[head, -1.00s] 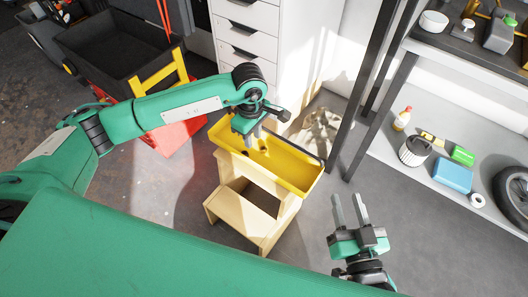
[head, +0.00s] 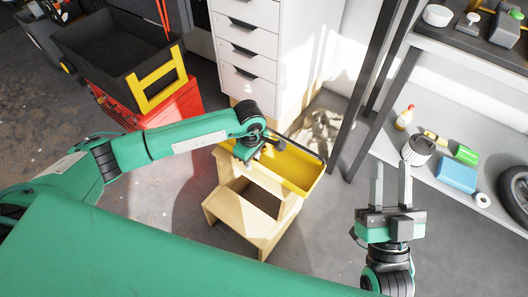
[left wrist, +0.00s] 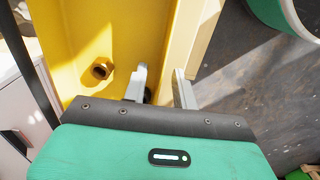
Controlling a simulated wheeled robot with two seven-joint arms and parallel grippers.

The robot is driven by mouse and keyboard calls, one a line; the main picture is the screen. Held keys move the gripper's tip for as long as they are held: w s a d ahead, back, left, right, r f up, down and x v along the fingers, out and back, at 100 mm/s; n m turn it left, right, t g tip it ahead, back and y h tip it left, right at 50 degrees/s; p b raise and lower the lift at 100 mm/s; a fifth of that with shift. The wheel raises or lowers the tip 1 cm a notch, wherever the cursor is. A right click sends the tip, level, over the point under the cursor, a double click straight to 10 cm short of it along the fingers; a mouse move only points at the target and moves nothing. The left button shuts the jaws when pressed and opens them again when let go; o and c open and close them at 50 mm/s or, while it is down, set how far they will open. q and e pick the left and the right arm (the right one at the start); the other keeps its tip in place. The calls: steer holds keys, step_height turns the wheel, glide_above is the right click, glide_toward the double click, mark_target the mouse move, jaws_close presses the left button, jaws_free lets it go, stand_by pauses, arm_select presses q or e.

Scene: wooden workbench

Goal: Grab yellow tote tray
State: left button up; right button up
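The yellow tote tray (head: 302,172) sits on top of a pale wooden step stool (head: 252,224). My left gripper (head: 246,152) is over the tray's left part, and its fingers are hidden in the head view. In the left wrist view the left gripper (left wrist: 161,88) is open. One finger is inside the tray (left wrist: 105,25) and the other is on the outer side of its wall, with a gap between them. My right gripper (head: 391,184) is open and empty, to the right of the stool, its fingers parallel and apart.
A small brown ring-like part (left wrist: 103,69) lies in the tray. A white drawer cabinet (head: 250,50) stands behind. A dark shelf post (head: 372,115) and a shelf (head: 430,185) with several items are at right. A red cart (head: 175,105) with a black bin is at left.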

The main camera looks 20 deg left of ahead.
arm_select(q)
steer(key=shift+f, duration=0.5)
steer(key=shift+r, duration=0.1)
jaws_close()
